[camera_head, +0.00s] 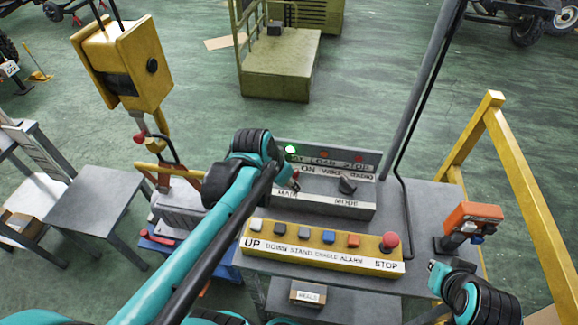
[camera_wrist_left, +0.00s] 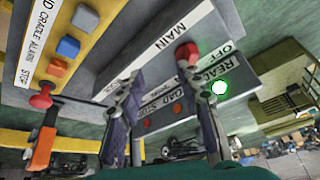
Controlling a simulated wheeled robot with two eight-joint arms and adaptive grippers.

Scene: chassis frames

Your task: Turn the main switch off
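The main switch (camera_head: 295,180) is a small red-tipped lever on the grey sloped panel (camera_head: 355,207), above the MAIN label. In the left wrist view its red knob (camera_wrist_left: 187,54) is beside the tip of one finger, near the OFF label; I cannot tell if they touch. My left gripper (camera_head: 284,178) reaches over the panel's left side, its fingers partly hidden by my own wrist. In the left wrist view its fingers (camera_wrist_left: 165,85) are apart with nothing clearly between them. A green lamp (camera_head: 291,149) glows; it also shows in the wrist view (camera_wrist_left: 220,88). My right gripper (camera_head: 437,271) is at lower right.
The dark MODE knob (camera_head: 348,186) is right of the main switch. A yellow button box (camera_head: 320,248) with a red stop button (camera_head: 390,240) lies in front. An orange device (camera_head: 470,217) stands right on the grey table. A yellow hoist box (camera_head: 122,65) hangs left.

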